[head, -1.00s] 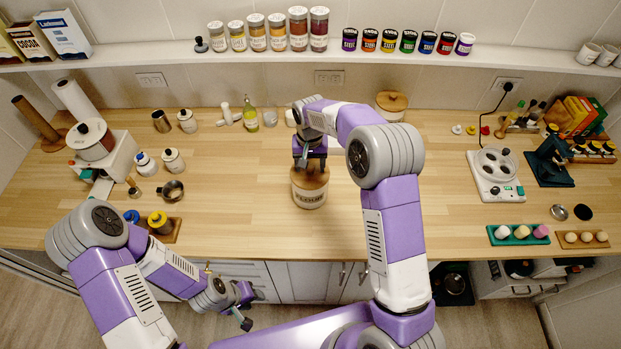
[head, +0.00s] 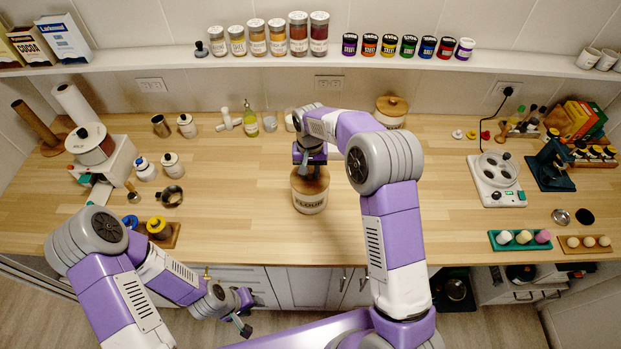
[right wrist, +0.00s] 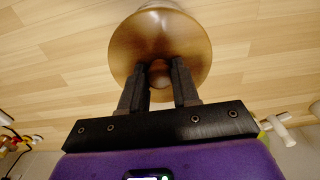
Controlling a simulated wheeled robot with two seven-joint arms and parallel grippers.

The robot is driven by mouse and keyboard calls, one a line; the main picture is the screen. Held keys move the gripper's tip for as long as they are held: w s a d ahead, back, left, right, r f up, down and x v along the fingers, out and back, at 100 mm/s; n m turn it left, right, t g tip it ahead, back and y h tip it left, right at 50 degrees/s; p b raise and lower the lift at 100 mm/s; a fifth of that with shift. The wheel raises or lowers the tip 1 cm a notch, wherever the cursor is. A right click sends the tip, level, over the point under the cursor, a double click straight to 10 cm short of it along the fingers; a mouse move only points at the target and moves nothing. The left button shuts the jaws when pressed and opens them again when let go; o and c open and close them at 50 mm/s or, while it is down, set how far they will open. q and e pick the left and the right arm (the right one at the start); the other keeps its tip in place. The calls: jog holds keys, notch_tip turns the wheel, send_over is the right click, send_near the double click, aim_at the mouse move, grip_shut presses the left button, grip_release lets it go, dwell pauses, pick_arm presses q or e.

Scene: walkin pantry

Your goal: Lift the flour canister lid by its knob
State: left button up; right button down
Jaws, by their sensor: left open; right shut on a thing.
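The flour canister (head: 310,205) is white with a dark FLOUR label and stands upright near the middle of the counter. Its round wooden lid (head: 312,184) sits on top, with no clear gap below it. My right gripper (head: 310,164) is above the lid, pointing down. In the right wrist view, the lid (right wrist: 158,30) fills the middle and its brown knob (right wrist: 159,75) is between the two black fingers, which are shut on it. The canister body is mostly hidden there. My left gripper (head: 245,312) is open and empty, low in front of the cabinets.
Another wooden-lidded canister (head: 391,112) stands behind, to the right of my right arm. A green bottle (head: 250,120) and a glass stand behind to the left. The counter (head: 240,205) around the flour canister is clear. A shelf (head: 190,57) with jars runs above the back.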

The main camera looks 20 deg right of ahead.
aim_at(310, 172)
jog(key=shift+r, duration=0.15)
jog(key=shift+r+p, duration=1.4)
jog(key=shift+r, duration=0.5)
jog(key=shift+f, duration=0.1)
